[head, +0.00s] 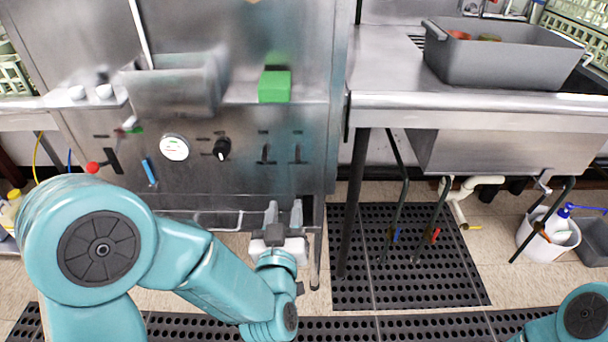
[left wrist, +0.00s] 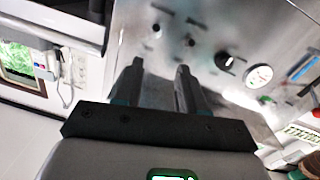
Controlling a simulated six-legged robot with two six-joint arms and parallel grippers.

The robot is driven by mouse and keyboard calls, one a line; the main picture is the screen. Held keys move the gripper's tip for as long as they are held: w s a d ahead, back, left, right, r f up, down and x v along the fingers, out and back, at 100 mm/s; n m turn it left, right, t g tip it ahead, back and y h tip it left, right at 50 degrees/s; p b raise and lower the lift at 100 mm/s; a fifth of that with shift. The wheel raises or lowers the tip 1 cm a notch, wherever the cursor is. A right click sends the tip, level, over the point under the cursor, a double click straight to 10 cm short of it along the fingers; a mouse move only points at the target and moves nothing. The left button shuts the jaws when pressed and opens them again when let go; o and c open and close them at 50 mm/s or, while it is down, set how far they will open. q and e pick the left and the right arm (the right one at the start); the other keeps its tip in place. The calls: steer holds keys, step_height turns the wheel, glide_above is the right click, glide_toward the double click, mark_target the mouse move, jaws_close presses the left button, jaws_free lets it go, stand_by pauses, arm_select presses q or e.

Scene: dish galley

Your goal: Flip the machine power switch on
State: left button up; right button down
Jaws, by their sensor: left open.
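The steel machine's front panel (head: 240,180) fills the left half of the head view. Two small dark switches, a left one (head: 265,153) and a right one (head: 297,153), sit right of a black knob (head: 222,149). No label is readable, so I cannot tell which control is the power switch. My left gripper (head: 283,213) is open and empty, its two fingers pointing at the panel below these switches. In the left wrist view the open gripper (left wrist: 160,72) stands before the panel (left wrist: 215,25), apart from the knob (left wrist: 224,60). My right gripper is out of view.
A round white gauge (head: 174,148), a blue handle (head: 149,171) and a red-ended lever (head: 92,167) lie left of the knob. A green block (head: 274,86) sits on the ledge above. A grey tub (head: 500,60) stands on the counter at right. Black mats (head: 350,250) cover the floor.

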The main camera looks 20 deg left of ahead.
mark_target(297, 162)
arm_select(q)
steer(key=x, duration=0.5)
steer(key=b+x, duration=0.1)
steer(key=x, duration=0.4)
steer(key=d+x, duration=0.1)
steer(key=x, duration=0.5)
steer(key=shift+w+f, duration=0.15)
steer(key=shift+f, duration=0.2)
jaws_close()
